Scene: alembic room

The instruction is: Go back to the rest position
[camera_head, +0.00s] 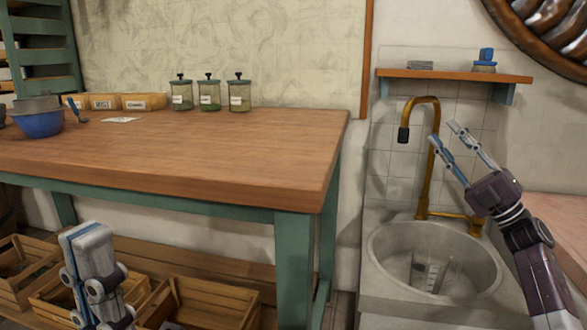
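My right gripper (445,132) reaches up and to the left from the right edge, above the sink. Its two fingers are apart with nothing between them. In the picture the fingertips overlap the area by the brass faucet (432,165); I cannot tell if they touch it. My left gripper (88,250) is at the lower left, in front of the wooden table (200,160) and the crates under it. It is seen as a grey block with dark joints, and its finger opening cannot be made out.
A round stone sink (385,265) holds a clear measuring beaker (432,272). A shelf (455,75) with a blue brush (485,60) hangs above. The table carries several labelled jars (209,95) and a blue bowl (38,124). Wooden crates (205,300) stand below. Most of the tabletop is clear.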

